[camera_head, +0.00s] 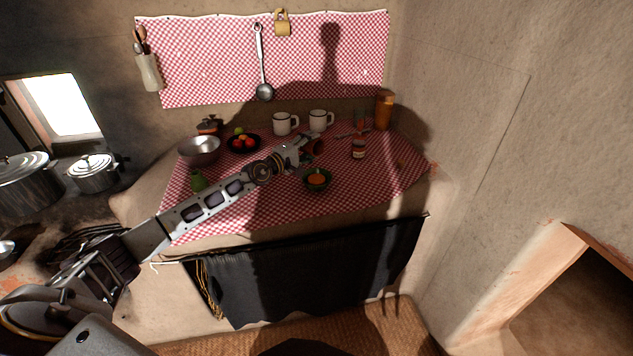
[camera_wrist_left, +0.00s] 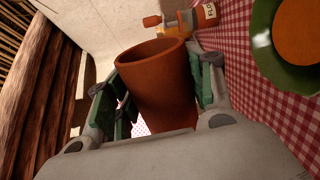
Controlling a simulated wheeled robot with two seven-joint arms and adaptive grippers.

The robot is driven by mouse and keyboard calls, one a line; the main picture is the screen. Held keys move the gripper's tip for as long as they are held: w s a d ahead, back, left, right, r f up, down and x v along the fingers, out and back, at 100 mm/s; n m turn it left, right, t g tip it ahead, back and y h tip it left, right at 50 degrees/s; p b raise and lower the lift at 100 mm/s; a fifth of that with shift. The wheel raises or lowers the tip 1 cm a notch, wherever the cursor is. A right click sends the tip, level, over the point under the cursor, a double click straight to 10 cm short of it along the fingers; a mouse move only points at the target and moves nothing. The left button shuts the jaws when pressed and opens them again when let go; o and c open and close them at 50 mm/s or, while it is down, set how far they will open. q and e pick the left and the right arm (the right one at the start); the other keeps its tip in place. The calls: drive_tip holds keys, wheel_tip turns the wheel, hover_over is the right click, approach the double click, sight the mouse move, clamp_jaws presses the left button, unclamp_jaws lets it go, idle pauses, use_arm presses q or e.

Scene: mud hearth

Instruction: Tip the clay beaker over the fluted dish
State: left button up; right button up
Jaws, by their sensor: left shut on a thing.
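My left gripper (camera_head: 306,149) is shut on the clay beaker (camera_head: 318,146), a reddish-brown cup held above the checked cloth. In the left wrist view the beaker (camera_wrist_left: 158,84) sits between the green-padded fingers (camera_wrist_left: 160,95), its open rim facing away from the wrist; its contents are hidden. The fluted dish (camera_head: 317,188) is green with an orange filling and stands on the cloth, just below the beaker in the head view. It shows partly at the upper right of the wrist view (camera_wrist_left: 262,45), apart from the beaker. My right gripper is not in view.
A small labelled jar (camera_head: 358,149) stands right of the beaker. Two white mugs (camera_head: 282,124) and a tall orange-brown container (camera_head: 384,112) stand behind. A metal bowl (camera_head: 199,153), a dark fruit bowl (camera_head: 243,151) and a green vessel (camera_head: 198,182) are left. The cloth's front right is clear.

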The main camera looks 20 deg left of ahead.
use_arm(q)
drive_tip(key=n, duration=0.2)
drive_tip(key=r+n+p, duration=0.1)
drive_tip(key=n, duration=0.1)
drive_tip(key=shift+r, duration=0.1)
drive_tip(key=shift+n+p, duration=0.3)
drive_tip(key=shift+n, duration=0.1)
drive_tip(key=n+p, duration=0.1)
drive_tip(key=n, duration=0.1)
drive_tip(key=r+n+p, duration=0.1)
drive_tip(key=n, duration=0.1)
drive_tip(key=shift+r, duration=0.1)
drive_tip(key=n+p, duration=0.2)
drive_tip(key=n, duration=0.1)
drive_tip(key=shift+r+n, duration=0.3)
drive_tip(key=shift+r, duration=0.1)
drive_tip(key=shift+n+p, duration=0.3)
drive_tip(key=shift+n, duration=0.2)
